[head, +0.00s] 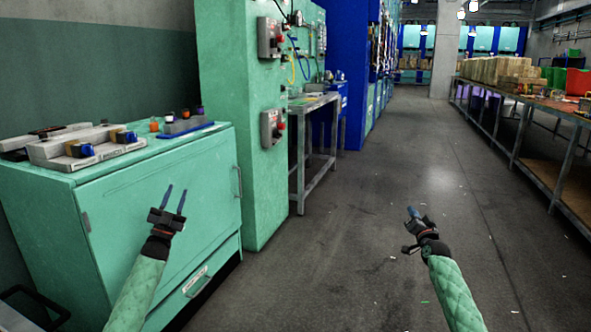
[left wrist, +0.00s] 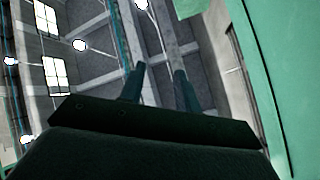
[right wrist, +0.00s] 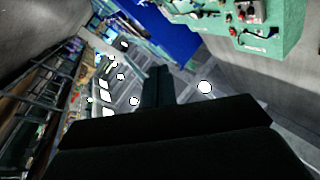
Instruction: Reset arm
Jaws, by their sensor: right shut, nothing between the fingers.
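My left gripper (head: 175,199) is raised in front of the green cabinet at the left, fingers pointing up. Its two fingers stand apart with nothing between them; they also show apart in the left wrist view (left wrist: 160,80), with the ceiling behind. My right gripper (head: 411,211) is raised over the open aisle floor, pointing up and slightly left. Its fingers are together and empty, and they show as one dark block in the right wrist view (right wrist: 157,85). Both forearms have green quilted sleeves. Neither gripper touches anything.
The green cabinet (head: 170,190) at left carries control boxes (head: 85,146) on top. A green press (head: 232,110) with red buttons and a metal table (head: 318,150) stand beyond it. A long workbench (head: 545,120) with stacked boxes (head: 500,70) lines the right. The aisle floor (head: 395,150) is clear.

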